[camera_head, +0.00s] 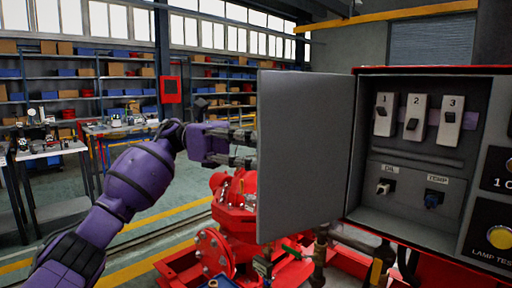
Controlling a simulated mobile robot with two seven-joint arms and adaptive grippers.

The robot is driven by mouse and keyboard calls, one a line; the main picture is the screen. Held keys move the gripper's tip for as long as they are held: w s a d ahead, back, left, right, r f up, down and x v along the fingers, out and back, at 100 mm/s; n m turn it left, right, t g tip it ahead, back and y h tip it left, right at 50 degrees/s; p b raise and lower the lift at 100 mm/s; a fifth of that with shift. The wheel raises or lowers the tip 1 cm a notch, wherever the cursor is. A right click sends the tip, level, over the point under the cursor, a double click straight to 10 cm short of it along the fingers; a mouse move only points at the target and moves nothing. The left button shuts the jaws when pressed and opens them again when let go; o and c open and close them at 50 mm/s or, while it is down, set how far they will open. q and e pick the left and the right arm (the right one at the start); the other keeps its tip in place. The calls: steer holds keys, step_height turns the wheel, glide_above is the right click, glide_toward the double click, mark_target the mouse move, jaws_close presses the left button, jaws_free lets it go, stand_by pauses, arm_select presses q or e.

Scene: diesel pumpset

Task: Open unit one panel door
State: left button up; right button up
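The grey panel door (305,150) stands swung open to the left of the red-framed control panel (425,185). The panel's inside shows switches marked 1 (384,114), 2 (414,117) and 3 (450,119), with two small connectors below. My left arm comes in from the left, and its gripper (248,148) is at the door's outer left edge. Its two dark fingers are spread apart, one above the other, with a gap between them. Their tips end at the door's edge or are hidden behind it; I cannot tell if they touch. My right gripper is not in view.
Red pump machinery (235,205) with pipes stands below and behind the door. A workbench (50,150) and shelves with boxes line the back left. A grey plate with a yellow lamp (498,238) is at the right edge. Floor at left is open.

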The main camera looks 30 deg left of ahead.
arm_select(q)
steer(key=shift+w, duration=0.15)
steer(key=s+a, duration=0.1)
steer(key=a, duration=1.1)
